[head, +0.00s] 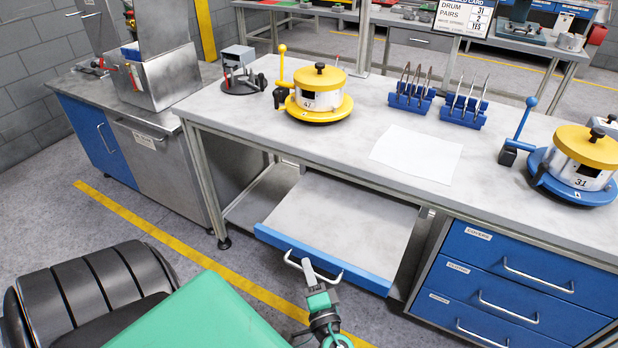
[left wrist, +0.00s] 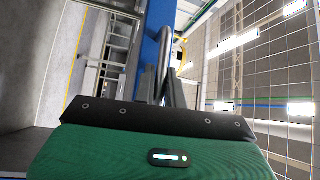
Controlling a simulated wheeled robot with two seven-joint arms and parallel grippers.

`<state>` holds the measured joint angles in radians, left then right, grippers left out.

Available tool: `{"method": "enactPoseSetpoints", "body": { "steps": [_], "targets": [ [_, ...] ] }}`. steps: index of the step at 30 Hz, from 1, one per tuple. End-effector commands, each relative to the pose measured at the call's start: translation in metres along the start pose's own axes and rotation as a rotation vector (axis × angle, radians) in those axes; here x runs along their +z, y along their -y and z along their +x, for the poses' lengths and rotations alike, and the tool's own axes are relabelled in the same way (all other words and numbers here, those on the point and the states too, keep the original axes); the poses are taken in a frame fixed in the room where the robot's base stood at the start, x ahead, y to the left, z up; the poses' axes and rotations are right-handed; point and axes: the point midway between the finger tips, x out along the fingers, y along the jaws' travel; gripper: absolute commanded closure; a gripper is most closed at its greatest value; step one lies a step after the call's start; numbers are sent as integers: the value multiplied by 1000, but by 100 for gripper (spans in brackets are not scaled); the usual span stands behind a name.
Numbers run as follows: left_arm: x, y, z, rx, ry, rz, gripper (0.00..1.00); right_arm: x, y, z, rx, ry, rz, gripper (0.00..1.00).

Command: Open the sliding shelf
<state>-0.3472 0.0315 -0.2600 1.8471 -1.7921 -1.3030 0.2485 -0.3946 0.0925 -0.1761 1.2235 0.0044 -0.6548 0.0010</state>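The sliding shelf (head: 335,222) is a grey board with a blue front edge under the workbench. It stands well out past the bench's front. Its pale bar handle is on the blue front, and it also shows in the left wrist view as a grey curved bar (left wrist: 164,42) beside the blue front (left wrist: 150,45). My left gripper (head: 311,275) is at the handle's middle. In the left wrist view its fingers (left wrist: 163,85) stand close together with the bar between them. The exact finger contact is small and partly hidden. My right gripper is not in view.
The workbench (head: 350,125) carries a yellow-ringed drum (head: 318,90), blue tool racks (head: 411,98), a paper sheet (head: 416,153) and a blue-based drum (head: 584,160). Blue drawers (head: 510,280) stand right of the shelf. A black chair (head: 85,290) is at lower left. Floor before the shelf is partly clear.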

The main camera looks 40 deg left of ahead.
Motion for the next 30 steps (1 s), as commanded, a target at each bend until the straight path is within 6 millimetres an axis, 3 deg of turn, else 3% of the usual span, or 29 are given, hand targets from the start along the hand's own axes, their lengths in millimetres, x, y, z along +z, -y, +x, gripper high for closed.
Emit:
{"method": "enactPoseSetpoints", "body": {
  "steps": [10,14,21,30],
  "targets": [
    [0,-1,-2,1,0,0,80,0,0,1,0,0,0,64],
    [0,-2,-14,3,0,0,80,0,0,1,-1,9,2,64],
    [0,-4,-66,4,0,1,80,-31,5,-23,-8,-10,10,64],
    [0,-2,-123,2,0,0,80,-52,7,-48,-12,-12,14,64]
  ]
}}
